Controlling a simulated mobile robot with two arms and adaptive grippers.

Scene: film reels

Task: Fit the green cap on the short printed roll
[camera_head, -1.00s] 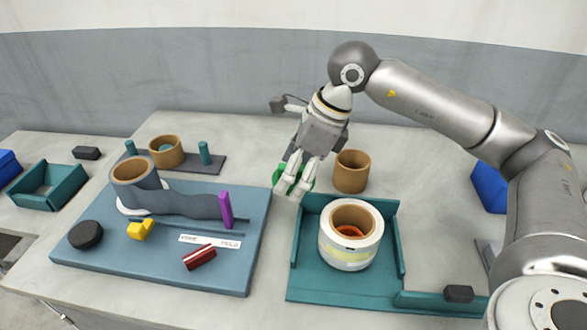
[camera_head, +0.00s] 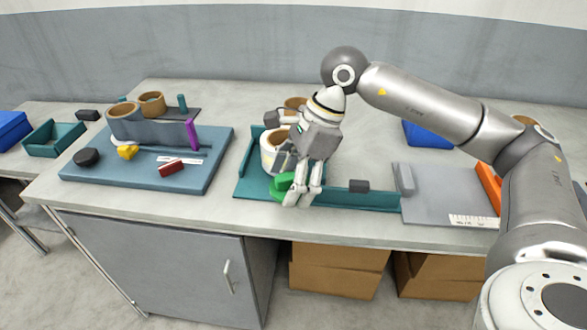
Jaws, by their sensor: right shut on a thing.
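The white printed roll with a brown core (camera_head: 268,157) stands upright in the teal tray (camera_head: 247,185). My right gripper (camera_head: 298,190) is shut on the green cap (camera_head: 281,187), which shows at the left of its fingers. The gripper and cap are in front of and slightly right of the roll, over the tray's front part. The hand hides the roll's right side and part of its top. I cannot tell whether the cap touches the tray. My left gripper is not in view.
A brown core (camera_head: 293,103) stands behind the tray. A blue board (camera_head: 215,172) at left carries a black disc (camera_head: 86,157), a yellow piece (camera_head: 128,152), a red block (camera_head: 171,167) and a purple post (camera_head: 192,134). A grey plate (camera_head: 440,195) lies at right.

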